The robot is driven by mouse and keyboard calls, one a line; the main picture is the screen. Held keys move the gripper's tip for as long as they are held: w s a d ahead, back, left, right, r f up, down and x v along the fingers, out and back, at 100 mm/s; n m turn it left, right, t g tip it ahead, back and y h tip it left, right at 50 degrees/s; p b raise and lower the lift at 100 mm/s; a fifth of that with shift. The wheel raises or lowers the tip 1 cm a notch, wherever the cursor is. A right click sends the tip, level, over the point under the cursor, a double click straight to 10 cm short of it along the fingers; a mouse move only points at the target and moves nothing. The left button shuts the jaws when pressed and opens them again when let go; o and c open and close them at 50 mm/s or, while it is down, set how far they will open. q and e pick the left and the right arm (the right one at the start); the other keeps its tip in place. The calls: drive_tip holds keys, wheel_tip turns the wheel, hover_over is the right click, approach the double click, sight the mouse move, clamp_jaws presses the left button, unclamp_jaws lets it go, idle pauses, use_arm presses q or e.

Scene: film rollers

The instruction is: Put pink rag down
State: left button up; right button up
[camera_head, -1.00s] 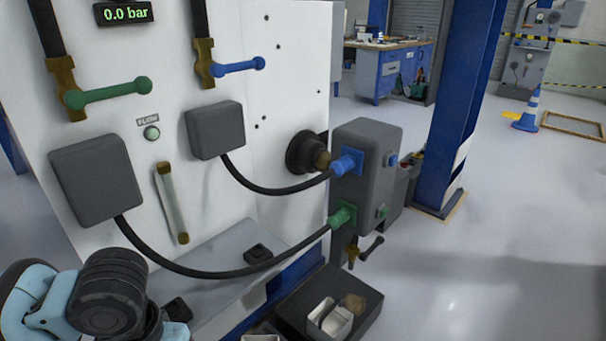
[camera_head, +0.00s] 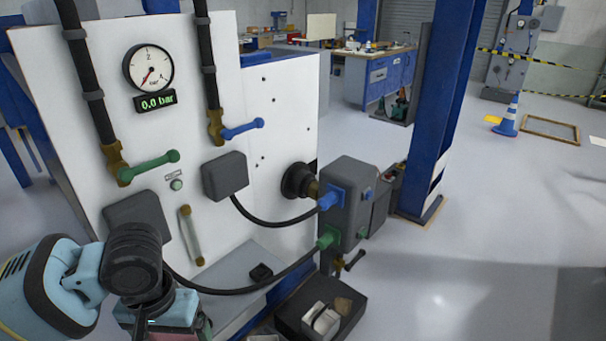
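A dark tray (camera_head: 290,322) sits low at the bottom centre. My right gripper is not in view.
The white panel (camera_head: 285,120) carries a gauge (camera_head: 149,68), a green-handled valve (camera_head: 150,166) and a blue-handled valve (camera_head: 242,129). Black hoses run to a grey box (camera_head: 350,195). A blue column (camera_head: 440,120) stands to the right.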

use_arm(q)
wheel_tip(320, 180, up, 2)
drive_tip(key=shift+s+r+p, duration=0.1)
drive_tip(key=shift+p, duration=0.25)
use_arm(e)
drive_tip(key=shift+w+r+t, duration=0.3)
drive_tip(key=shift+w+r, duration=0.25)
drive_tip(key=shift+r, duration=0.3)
use_arm(q)
drive_tip(key=shift+f, duration=0.2)
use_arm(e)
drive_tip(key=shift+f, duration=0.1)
